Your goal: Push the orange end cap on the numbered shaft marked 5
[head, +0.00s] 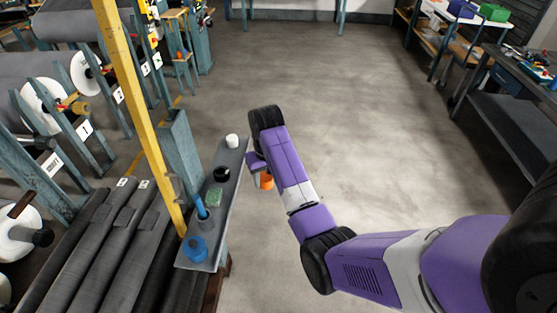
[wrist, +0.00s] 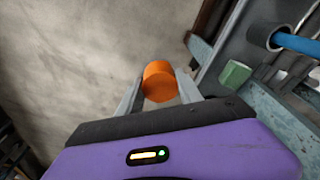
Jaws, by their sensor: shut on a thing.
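The orange end cap (wrist: 160,81) is between the two fingers of my gripper (wrist: 159,90) in the wrist view, with both fingers against its sides. In the head view the orange cap (head: 266,181) shows below the end of my purple arm, just right of a narrow grey shelf (head: 228,188). My gripper (head: 262,172) is mostly hidden there by my arm. Number plates 1 (head: 85,129), 2 (head: 118,95) and 3 (head: 145,69) show on the blue racks at the left. I cannot make out a shaft marked 5.
The shelf holds a white cap (head: 232,141), a black cap (head: 221,174), a green block (head: 214,198) and a blue cap (head: 196,248). A workbench (head: 515,105) is at right. The middle floor is clear.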

